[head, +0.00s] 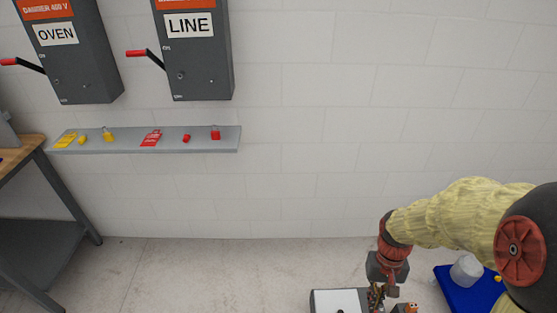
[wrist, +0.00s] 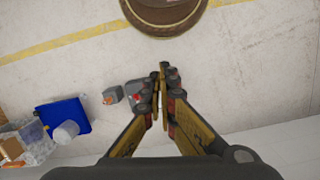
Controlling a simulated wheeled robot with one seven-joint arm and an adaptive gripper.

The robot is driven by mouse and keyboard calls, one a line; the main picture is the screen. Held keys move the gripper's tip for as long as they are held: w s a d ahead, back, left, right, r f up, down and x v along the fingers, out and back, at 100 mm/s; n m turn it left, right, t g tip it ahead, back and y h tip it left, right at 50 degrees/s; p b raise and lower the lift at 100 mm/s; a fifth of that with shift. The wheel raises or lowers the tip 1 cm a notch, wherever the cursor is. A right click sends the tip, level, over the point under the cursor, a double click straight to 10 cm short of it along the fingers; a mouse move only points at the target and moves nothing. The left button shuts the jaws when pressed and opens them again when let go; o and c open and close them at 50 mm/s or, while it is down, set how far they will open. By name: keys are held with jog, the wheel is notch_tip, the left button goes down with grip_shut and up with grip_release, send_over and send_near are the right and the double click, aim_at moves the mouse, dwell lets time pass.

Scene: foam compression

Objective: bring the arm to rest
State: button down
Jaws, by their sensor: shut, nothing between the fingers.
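My arm, in a pale yellow sleeve with red joints, reaches in from the right edge of the head view. My gripper (head: 376,296) points down near the bottom edge there, partly cut off by the frame. In the wrist view my gripper (wrist: 162,72) has its two yellow and black fingers brought together at the tips, with nothing between them. It is over the pale floor and appears apart from everything around it.
A grey shelf (head: 215,146) on the wall bears red and yellow locks and tags. The OVEN box (head: 75,70) and LINE box (head: 198,65) hang above. A workbench (head: 22,150) stands left. A blue tray (head: 455,296) lies right. A brown round object (wrist: 165,14) shows in the wrist view.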

jog(key=s+a+r+t, duration=0.1)
jog(key=a+r+t, duration=0.1)
jog(key=r, duration=0.6)
jog(key=s+a+r+n+t, duration=0.1)
jog(key=s+a+r+t, duration=0.1)
jog(key=r, duration=0.6)
jog(key=s+a+r+n+t, duration=0.1)
jog(key=s+a+r+t, duration=0.1)
jog(key=r, duration=0.6)
jog(key=shift+s+a+t, duration=0.15)
jog(key=shift+a+t, duration=0.45)
jog(key=shift+t, duration=0.2)
jog(key=shift+r, duration=0.1)
